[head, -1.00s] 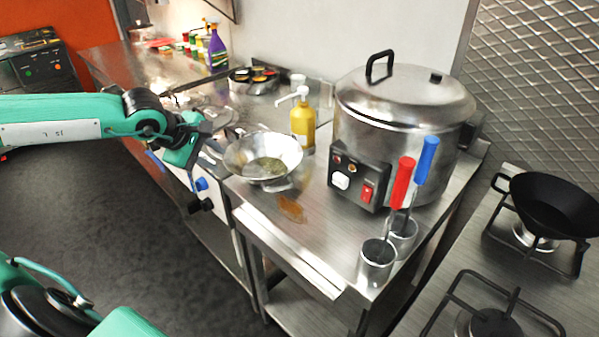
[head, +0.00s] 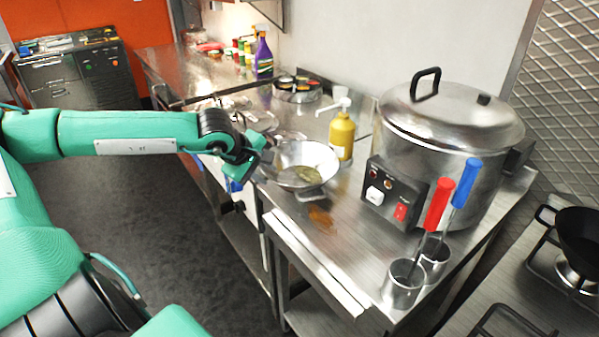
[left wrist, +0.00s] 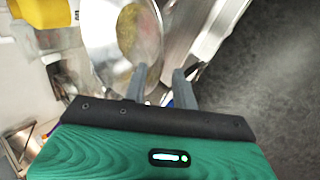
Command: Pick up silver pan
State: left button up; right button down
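The silver pan (head: 322,157) is a shallow round metal bowl with small side handles, standing on the steel counter. Greenish-yellow food (head: 306,173) lies in its bottom. My left gripper (head: 262,158) is at the pan's left edge and hides the handle on that side. In the left wrist view the pan (left wrist: 98,30) is at the upper left. There the two fingers of my left gripper (left wrist: 158,85) stand apart beside the pan's rim, with a gap between them. Whether a finger touches the pan I cannot tell. My right gripper is not in view.
A yellow pump bottle (head: 341,136) stands close behind the pan. A large lidded pot (head: 450,130) and metal cups (head: 402,285) with red- and blue-handled tools are to the right. An orange-brown spill (head: 320,218) lies in front of the pan.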

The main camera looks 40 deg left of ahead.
pick_arm(q)
jog(key=x, duration=0.2)
jog(key=shift+w+f+p, duration=0.15)
jog(key=shift+f+p, duration=0.05)
jog(key=shift+p, duration=0.1)
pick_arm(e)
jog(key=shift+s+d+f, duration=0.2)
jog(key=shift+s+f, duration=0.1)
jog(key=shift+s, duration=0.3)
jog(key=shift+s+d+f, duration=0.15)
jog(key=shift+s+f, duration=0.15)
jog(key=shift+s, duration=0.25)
pick_arm(q)
jog(key=shift+f, duration=0.1)
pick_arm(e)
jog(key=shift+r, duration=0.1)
